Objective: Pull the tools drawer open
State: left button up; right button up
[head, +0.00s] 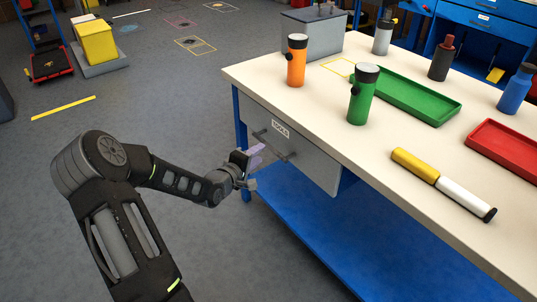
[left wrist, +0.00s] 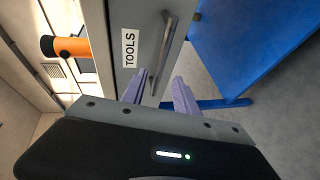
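The grey tools drawer (head: 305,153) sits under the tabletop, and its front looks closed. It has a white TOOLS label (head: 280,129) and a dark bar handle (head: 271,146). In the left wrist view, the drawer front (left wrist: 128,18), label (left wrist: 129,48) and handle (left wrist: 164,48) show ahead. My left gripper (head: 256,166) is in front of the drawer near the handle. Its lavender fingers are apart (left wrist: 158,78), with the handle's near end appearing between them. I cannot tell whether they touch the handle. My right gripper is not in view.
A blue lower shelf (head: 310,225) lies below the drawer.

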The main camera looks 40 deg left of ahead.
aim_at(268, 144)
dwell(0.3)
pick_arm(q)
jog(key=shift+w+f, duration=0.15)
jog(key=shift+w, duration=0.4)
jog(key=b+x, duration=0.1)
jog(key=x, duration=0.5)
jog(key=shift+w+a+f, duration=0.1)
jog(key=shift+w+a, duration=0.1)
jog(key=shift+w, duration=0.1)
jog(key=shift+c, duration=0.4)
grip_shut()
dwell(0.4)
